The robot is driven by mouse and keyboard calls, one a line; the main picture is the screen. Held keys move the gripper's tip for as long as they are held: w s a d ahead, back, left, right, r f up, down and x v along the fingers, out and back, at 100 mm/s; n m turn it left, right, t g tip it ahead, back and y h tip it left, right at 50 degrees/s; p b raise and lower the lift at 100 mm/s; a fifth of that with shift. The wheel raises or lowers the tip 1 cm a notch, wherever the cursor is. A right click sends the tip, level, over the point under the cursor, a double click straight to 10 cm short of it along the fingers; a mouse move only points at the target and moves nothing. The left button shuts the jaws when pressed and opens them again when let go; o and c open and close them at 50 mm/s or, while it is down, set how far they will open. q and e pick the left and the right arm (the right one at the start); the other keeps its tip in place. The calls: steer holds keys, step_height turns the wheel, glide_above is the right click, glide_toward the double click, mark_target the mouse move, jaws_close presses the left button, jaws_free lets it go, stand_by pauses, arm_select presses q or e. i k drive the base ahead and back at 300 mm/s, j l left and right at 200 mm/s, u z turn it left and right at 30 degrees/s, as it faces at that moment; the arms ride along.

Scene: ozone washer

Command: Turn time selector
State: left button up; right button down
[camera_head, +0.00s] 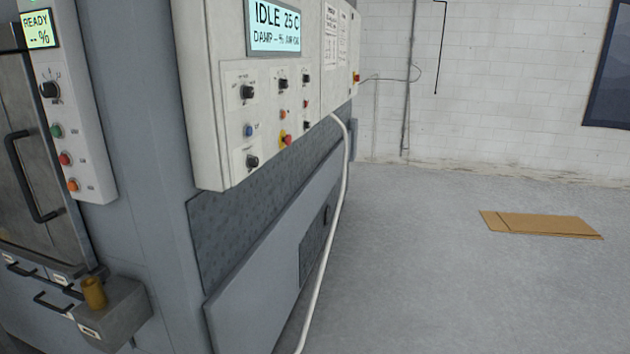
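A light control panel (212,150) on the side of the grey machine carries several black selector knobs. Three sit in an upper row: a left one (248,92), a middle one (283,84) and a right one (306,78). A lower knob (252,161) sits at the bottom left of the panel. The labels are too small to read, so I cannot tell which knob is the time selector. The panel's display (276,27) reads "IDLE 25C". Another black knob (49,90) is on the narrow panel at the left. Neither gripper is in view.
A metal box (122,312) juts out at lower left. Flat cardboard (540,224) lies on otherwise open floor at right.

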mark_target(282, 84)
steer(key=i+l+u, duration=0.1)
steer(key=i+l, duration=0.2)
steer(key=l, duration=0.2)
steer(key=i+l+u, duration=0.15)
steer(key=i+l, duration=0.15)
steer(key=l, duration=0.2)
steer(key=i+l+u, duration=0.1)
steer(key=i+l, duration=0.15)
steer(key=l, duration=0.3)
steer(key=i+l+u, duration=0.1)
steer(key=i+l, duration=0.15)
steer(key=l, duration=0.3)
steer(key=i+l+u, duration=0.1)
steer(key=l, duration=0.45)
steer(key=i+l+u, duration=0.15)
steer(key=i+l, duration=0.15)
steer(key=l, duration=0.35)
steer(key=i+l+u, duration=0.1)
steer(key=l, duration=0.5)
steer(key=i+l+u, duration=0.1)
steer(key=l, duration=0.55)
steer(key=i+j, duration=0.05)
steer(key=i, duration=0.05)
